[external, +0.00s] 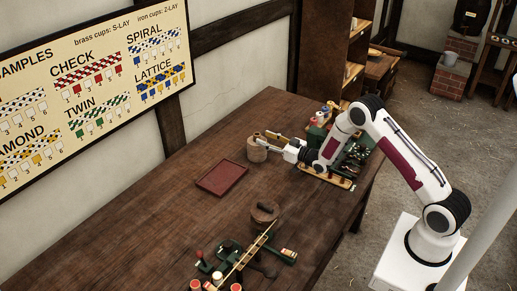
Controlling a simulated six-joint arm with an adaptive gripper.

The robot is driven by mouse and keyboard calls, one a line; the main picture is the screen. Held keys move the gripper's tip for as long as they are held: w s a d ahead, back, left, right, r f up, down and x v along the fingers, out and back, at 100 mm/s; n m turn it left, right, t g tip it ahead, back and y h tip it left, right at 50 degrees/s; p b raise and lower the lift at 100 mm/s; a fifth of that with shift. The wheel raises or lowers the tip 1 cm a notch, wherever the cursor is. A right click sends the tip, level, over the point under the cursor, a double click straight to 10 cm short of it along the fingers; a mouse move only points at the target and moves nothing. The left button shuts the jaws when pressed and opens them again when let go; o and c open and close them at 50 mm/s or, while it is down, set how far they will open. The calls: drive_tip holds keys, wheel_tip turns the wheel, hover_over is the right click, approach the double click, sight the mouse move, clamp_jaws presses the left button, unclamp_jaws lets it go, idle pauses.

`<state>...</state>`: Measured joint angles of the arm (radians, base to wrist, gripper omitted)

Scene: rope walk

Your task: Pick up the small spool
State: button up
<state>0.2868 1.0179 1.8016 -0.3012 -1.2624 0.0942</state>
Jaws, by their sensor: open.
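My gripper (269,140) reaches left over the table, with its fingers open at a light-brown wooden cylinder (257,154). The fingertips overlap the top of the cylinder in the picture; I cannot tell whether they touch it. Small spool-like pieces with red and white ends stand near the front edge, one at the lower left (195,285) and another beside it (236,288). A banded piece (289,253) lies to their right. More red and white pieces (322,117) stand behind my gripper. I cannot tell which is the small spool.
A dark red tray (222,178) lies left of my gripper on the wooden table (130,225). A round brown block (265,212) and a green device with a wooden strip (247,252) are nearer the front. Another green device (355,153) stands beside my wrist. The table's left part is clear.

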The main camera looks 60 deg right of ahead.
sight(257, 134)
drive_tip(key=shift+w, duration=0.15)
drive_tip(key=shift+w, duration=2.45)
drive_tip(key=shift+r, duration=0.1)
clamp_jaws()
